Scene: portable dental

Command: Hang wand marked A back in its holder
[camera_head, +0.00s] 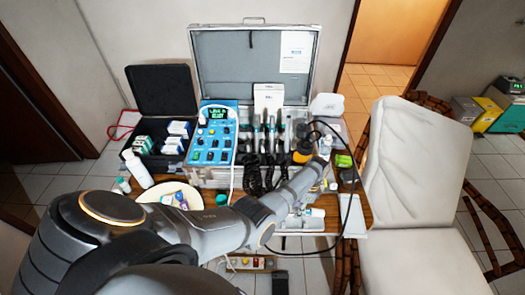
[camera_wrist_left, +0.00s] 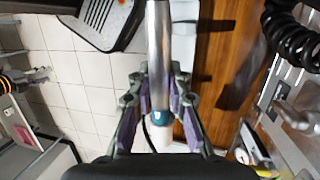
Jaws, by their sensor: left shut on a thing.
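My left gripper (camera_wrist_left: 160,88) is shut on a silver wand (camera_wrist_left: 159,35) with a teal ring and a white end, which runs upright through the wrist picture between the two fingers. No letter A is readable on it. In the head view my left arm reaches across to the right side of the dental case (camera_head: 212,178), and its wrist largely hides the gripper and held wand. Several other wands (camera_head: 264,125) stand in a row in the holder area of the case, with dark coiled cords below. The empty holder place cannot be made out.
A blue control panel (camera_head: 212,133) is left of the wands. A black box (camera_head: 163,93) with small cartons, a white bottle (camera_head: 138,168) and a bowl (camera_head: 160,192) are further left. A black cable (camera_head: 349,205) loops at the right. A pale chair (camera_head: 415,165) stands right.

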